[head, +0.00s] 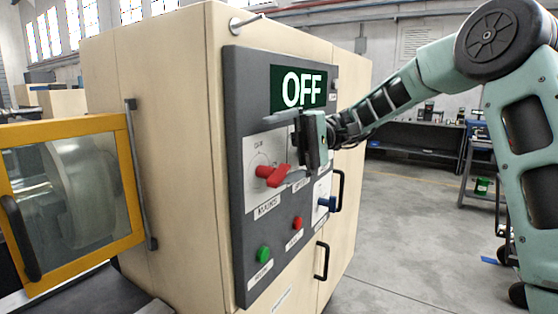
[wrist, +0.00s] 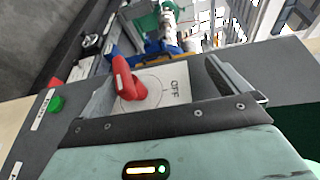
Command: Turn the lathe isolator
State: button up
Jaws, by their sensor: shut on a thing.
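The red rotary handle (head: 272,175) sits on a white plate on the cabinet's dark panel, above a label that seems to read MAINS. A screen (head: 298,90) above it reads OFF. My gripper (head: 287,150) is at the panel, with one finger above the handle and the other beside its right end. In the wrist view the red handle (wrist: 127,80) shows between my two fingers, close to the left one, with a clear gap to the right one. My gripper is shut on the handle, but the exact contact is hard to see. OFF is printed on the plate.
A yellow-framed machine guard (head: 75,195) stands at the left. Cabinet door pulls (head: 321,260) stick out at the right.

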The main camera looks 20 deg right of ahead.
aim_at(281, 164)
notch_tip(281, 164, up, 6)
jog(key=shift+w+y, duration=0.15)
jog(key=shift+y, duration=0.85)
jog(key=f, duration=0.1)
jog(key=f+h, duration=0.1)
jog(key=d+f+h, duration=0.1)
jog(key=f, duration=0.1)
jog(key=shift+s+d+f, duration=0.1)
jog(key=shift+s, duration=0.3)
jog(key=shift+d, duration=0.15)
jog(key=shift+d+r+p, duration=0.35)
jog(key=shift+d+p, duration=0.05)
jog(key=shift+p, duration=0.1)
jog(key=c, duration=1)
jog(key=w+d+r+p, duration=0.1)
jog(key=d+r+p, duration=0.3)
jog(key=d+p, duration=0.2)
jog(key=w+d+r+p, duration=0.1)
jog(key=d+r+p, duration=0.3)
jog(key=d, duration=0.6)
jog(key=shift+w+p, duration=0.35)
jog(key=shift+p, duration=0.85)
